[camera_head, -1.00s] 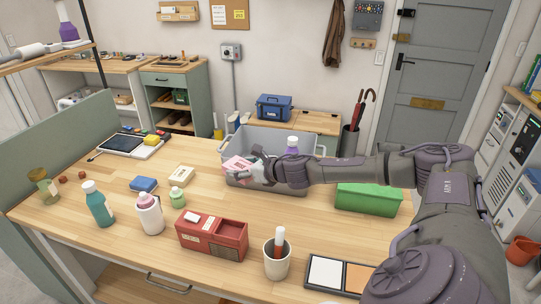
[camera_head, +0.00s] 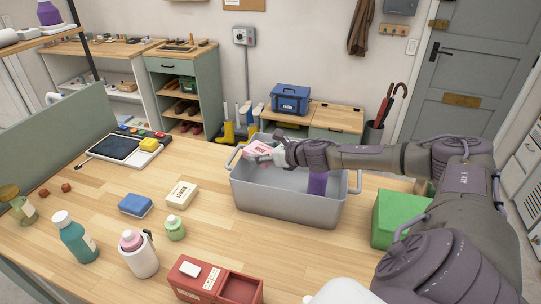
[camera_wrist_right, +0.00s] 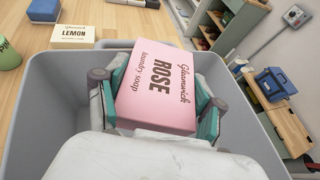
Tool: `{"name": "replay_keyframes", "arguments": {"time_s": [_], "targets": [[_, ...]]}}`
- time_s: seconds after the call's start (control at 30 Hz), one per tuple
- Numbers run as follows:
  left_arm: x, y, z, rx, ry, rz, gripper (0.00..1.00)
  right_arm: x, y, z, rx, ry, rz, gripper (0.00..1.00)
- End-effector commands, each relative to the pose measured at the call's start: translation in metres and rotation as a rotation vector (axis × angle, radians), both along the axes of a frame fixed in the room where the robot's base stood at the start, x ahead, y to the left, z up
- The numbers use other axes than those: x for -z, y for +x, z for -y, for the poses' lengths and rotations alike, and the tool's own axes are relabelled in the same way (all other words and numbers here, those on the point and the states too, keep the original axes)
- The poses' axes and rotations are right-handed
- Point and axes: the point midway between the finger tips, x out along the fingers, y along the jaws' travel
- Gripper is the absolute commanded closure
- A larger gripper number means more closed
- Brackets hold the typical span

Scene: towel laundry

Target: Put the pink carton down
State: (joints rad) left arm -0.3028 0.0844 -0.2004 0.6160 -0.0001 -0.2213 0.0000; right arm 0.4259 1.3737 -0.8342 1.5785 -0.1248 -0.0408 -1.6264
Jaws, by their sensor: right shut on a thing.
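The pink carton (camera_head: 258,147), printed "ROSE laundry soap", is held in my right gripper (camera_head: 270,153) above the far left part of the grey tub (camera_head: 285,208). In the right wrist view the carton (camera_wrist_right: 157,85) sits between the teal pads of my right gripper (camera_wrist_right: 158,103), which is shut on its two sides. The tub wall (camera_wrist_right: 62,95) lies below and around it there. The tub floor under the carton is mostly hidden. My left gripper is not in view.
A purple bottle (camera_head: 317,183) stands in the tub, partly behind my right arm. A green box (camera_head: 400,215) is to the right. The table (camera_head: 110,185) has bare wood at left.

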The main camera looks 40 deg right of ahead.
Motion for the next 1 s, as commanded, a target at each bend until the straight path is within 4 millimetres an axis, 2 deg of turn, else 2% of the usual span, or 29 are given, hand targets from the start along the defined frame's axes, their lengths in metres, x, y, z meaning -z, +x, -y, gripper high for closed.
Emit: {"name": "replay_keyframes", "arguments": {"time_s": [0.03, 0.17, 0.27, 0.4, 0.5, 0.67, 0.7, 0.87, 1.0], "targets": [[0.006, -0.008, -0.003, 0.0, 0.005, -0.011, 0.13, 0.011, 0.0, 0.001, 0.003, 0.001, -0.001, 0.72], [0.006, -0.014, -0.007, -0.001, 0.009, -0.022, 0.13, 0.018, 0.0, 0.001, 0.001, 0.001, 0.001, 0.72], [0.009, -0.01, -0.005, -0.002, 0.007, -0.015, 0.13, 0.033, 0.0, 0.001, 0.002, 0.002, 0.0, 0.72], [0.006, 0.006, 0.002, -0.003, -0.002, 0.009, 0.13, 0.051, 0.0, 0.001, 0.003, 0.003, 0.001, 0.72], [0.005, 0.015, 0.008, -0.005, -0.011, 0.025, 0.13, 0.057, 0.0, 0.001, 0.002, 0.002, 0.002, 0.72], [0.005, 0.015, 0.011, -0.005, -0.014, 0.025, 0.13, 0.056, 0.001, 0.001, 0.001, 0.0, 0.003, 0.72], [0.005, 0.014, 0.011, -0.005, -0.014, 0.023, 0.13, 0.057, 0.0, 0.001, 0.001, 0.0, 0.002, 0.3], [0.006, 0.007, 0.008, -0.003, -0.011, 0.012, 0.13, 0.057, 0.0, 0.001, 0.001, 0.0, 0.002, 0.04], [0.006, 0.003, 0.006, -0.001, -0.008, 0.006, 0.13, 0.057, 0.0, 0.001, 0.002, -0.001, 0.002, 0.02]]}}
